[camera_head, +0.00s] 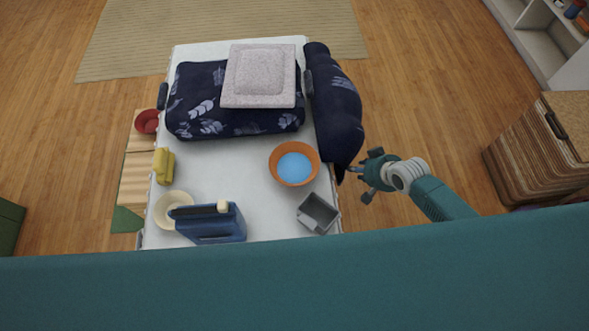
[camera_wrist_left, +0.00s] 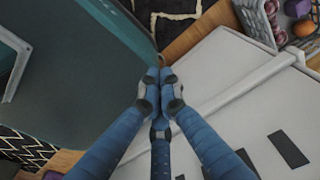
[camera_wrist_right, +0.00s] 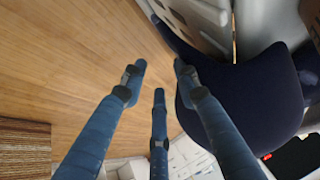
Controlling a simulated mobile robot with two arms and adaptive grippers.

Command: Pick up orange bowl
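The orange bowl (camera_head: 294,149) sits upright on the white surface (camera_head: 240,165), right of its middle, with a light blue area inside. My right gripper (camera_head: 359,177) is to the right of the bowl, past the dark blue bolster and off the surface's right edge. In the right wrist view its fingers (camera_wrist_right: 158,72) are apart with nothing between them. My left gripper (camera_wrist_left: 159,78) shows only in the left wrist view; its two fingertips are together and I see nothing held. The bowl cannot be made out in either wrist view.
A dark blue bolster (camera_head: 334,100) lies between my right gripper and the bowl's far right side. A grey box (camera_head: 318,213) stands just below the bowl. Surface left of the bowl is clear.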

